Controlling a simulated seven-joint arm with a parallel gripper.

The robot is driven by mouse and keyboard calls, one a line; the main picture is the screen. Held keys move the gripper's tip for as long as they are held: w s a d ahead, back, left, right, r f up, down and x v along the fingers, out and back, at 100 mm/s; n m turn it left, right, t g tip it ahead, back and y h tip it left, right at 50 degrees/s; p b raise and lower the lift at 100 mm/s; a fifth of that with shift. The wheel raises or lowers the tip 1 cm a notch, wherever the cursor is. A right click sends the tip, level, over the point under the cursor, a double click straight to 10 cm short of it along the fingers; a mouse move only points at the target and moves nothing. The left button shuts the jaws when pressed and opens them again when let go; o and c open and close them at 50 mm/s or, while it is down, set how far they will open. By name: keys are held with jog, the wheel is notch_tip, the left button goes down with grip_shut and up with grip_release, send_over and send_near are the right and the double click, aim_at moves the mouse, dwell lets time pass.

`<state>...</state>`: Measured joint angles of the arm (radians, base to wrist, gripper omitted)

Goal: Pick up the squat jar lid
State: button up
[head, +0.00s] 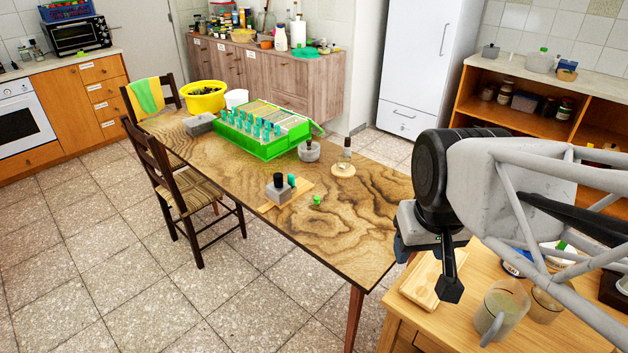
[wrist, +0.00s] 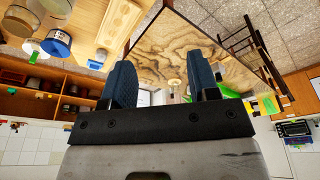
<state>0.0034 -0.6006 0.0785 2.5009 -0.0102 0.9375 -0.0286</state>
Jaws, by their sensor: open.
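I cannot tell for sure which thing is the squat jar lid. A squat grey round piece with a dark knob (head: 308,151) stands on the long wooden table, beside the green crate. A low round container with a blue rim (head: 514,263) is partly hidden behind my arm on the side table; a blue-banded round container also shows in the wrist view (wrist: 57,43). My gripper (head: 428,268) is open and empty, in the air near the side table's left edge. In the wrist view its two fingers (wrist: 163,82) are apart with nothing between them.
The long table (head: 345,220) has a green crate (head: 265,130), a yellow bowl (head: 204,97), a small board with a grey block (head: 279,190) and a round wooden plate (head: 343,170).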

jog(key=w+a+n, duration=0.2)
jog(key=w+n, duration=0.3)
jog(key=w, duration=1.3)
jog(key=n+g, duration=0.3)
jog(key=n, duration=0.9)
send_over(317, 197)
jog(key=f, duration=2.7)
jog(key=shift+s+f, duration=0.25)
jog(key=shift+f, duration=0.15)
jog(key=shift+w+a+f+n, duration=0.1)
jog(key=shift+w+f+n, duration=0.1)
jog(key=shift+f+n, duration=0.1)
jog(key=shift+f, duration=0.1)
jog(key=shift+f, duration=1.2)
jog(key=shift+f, duration=0.1)
